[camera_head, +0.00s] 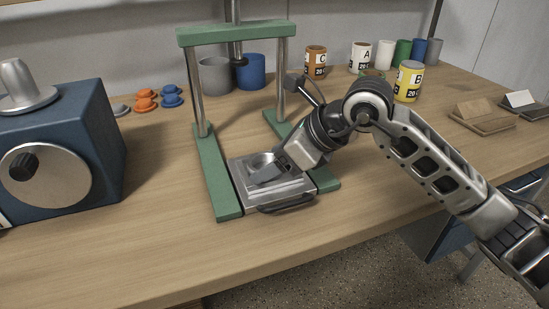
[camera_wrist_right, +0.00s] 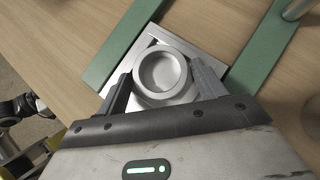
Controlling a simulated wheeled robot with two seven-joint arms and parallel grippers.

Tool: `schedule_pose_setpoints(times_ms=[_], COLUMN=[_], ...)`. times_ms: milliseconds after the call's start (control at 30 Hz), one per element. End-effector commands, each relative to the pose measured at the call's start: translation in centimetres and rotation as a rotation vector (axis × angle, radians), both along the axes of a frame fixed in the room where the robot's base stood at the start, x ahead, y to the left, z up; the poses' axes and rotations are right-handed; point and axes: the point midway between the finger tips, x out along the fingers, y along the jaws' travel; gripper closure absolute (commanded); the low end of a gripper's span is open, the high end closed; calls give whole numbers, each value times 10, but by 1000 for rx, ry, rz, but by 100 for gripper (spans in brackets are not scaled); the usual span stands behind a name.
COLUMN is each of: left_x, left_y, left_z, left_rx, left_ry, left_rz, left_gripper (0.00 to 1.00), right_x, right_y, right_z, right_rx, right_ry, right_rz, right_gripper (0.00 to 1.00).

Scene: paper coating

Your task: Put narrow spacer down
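The narrow spacer (camera_wrist_right: 161,74), a light grey ring with a round recess, sits over the metal plate of the green press frame. It also shows in the head view (camera_head: 261,160), partly covered by my right gripper (camera_head: 268,174). In the right wrist view, the two fingers of my right gripper (camera_wrist_right: 163,80) stand on either side of the ring and appear to touch it. The metal plate (camera_head: 292,190) lies between the green base rails. Whether the ring's underside rests on the plate is hidden.
The green press frame (camera_head: 236,34) stands around the plate. A blue machine (camera_head: 92,135) is at left. Orange pieces (camera_head: 146,100) and blue pieces (camera_head: 172,96) lie behind. Cups (camera_head: 215,76) and labelled cans (camera_head: 408,81) stand at the back. The front tabletop is clear.

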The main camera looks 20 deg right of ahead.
Motion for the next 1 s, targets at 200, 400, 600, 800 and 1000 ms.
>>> schedule_pose_setpoints(times_ms=[200, 400, 600, 800, 1000], left_x=[0, 0, -1, -1, 0], left_y=[0, 0, 0, 0, 0], left_z=[4, 4, 0, -1, 0], left_rx=[-1, -2, 1, 1, 2], left_ry=[-3, -1, 8, 9, 6], left_rz=[0, 0, -1, -1, 0], left_gripper=[64, 64, 64, 64, 64], right_x=[0, -10, -32, -49, -58], right_y=[0, -13, -36, -54, -62], right_z=[3, 20, 51, 76, 87], right_rx=[0, -3, -5, -2, -1], right_ry=[0, -4, -3, -2, 0], right_rz=[0, -2, -3, -3, -1], right_gripper=[30, 30, 30, 30, 30])
